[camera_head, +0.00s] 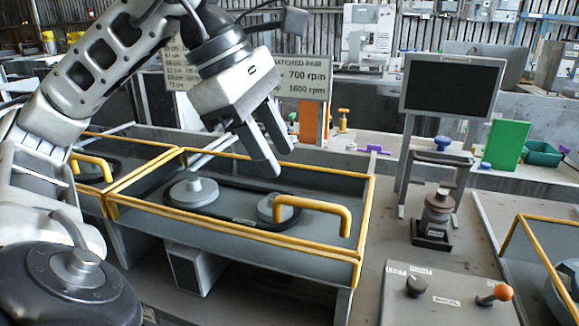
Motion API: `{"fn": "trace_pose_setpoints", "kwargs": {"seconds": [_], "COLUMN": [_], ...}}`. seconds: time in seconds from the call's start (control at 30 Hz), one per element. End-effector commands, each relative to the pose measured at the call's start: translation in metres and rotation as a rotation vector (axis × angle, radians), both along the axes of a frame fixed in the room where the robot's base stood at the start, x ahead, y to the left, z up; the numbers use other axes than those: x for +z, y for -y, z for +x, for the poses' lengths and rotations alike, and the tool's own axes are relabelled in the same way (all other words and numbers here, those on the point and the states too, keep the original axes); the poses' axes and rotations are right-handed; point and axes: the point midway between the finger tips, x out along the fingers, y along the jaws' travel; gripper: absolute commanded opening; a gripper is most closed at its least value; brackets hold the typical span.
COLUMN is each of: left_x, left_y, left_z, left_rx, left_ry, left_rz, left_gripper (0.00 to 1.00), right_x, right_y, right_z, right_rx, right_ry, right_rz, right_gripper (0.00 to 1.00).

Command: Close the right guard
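Two yellow-framed guards stand side by side at left and centre. The one on the right of the pair (365,222) has a yellow bar handle (318,207) and see-through panels around grey pulleys (194,191) and a dark belt. I cannot tell whether it is fully shut. The left one (108,137) is partly hidden by my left arm; its handle (92,164) shows. My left gripper (278,160) points down over the right guard's rear part, left of and above its handle. Its fingers are apart with nothing between them. My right gripper is out of view.
A control panel (445,298) with a black knob and an orange-tipped lever is at the front right. A small grey device (436,215), a monitor (452,85) and a green block (505,144) stand behind it. Another yellow-framed enclosure (510,235) is at the right edge.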

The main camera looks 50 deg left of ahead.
Motion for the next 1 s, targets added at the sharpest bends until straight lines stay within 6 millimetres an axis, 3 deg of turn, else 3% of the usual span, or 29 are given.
{"fn": "trace_pose_setpoints", "kwargs": {"seconds": [0.03,0.1,0.4,1.0], "left_x": [0.018,0.033,0.074,0.079], "left_y": [-0.004,-0.008,-0.020,-0.021], "left_z": [-0.005,-0.010,-0.028,-0.030], "left_rx": [0.002,0.003,0.001,-0.001], "left_ry": [0.002,0.002,-0.002,-0.002], "left_rz": [0.002,0.000,0.001,0.000], "left_gripper": [0.34,0.34,0.34,0.34], "right_x": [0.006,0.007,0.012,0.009], "right_y": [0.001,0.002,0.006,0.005], "right_z": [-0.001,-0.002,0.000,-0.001], "right_rx": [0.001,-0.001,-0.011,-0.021], "right_ry": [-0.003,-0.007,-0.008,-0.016], "right_rz": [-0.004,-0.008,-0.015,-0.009], "right_gripper": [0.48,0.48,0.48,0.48]}}
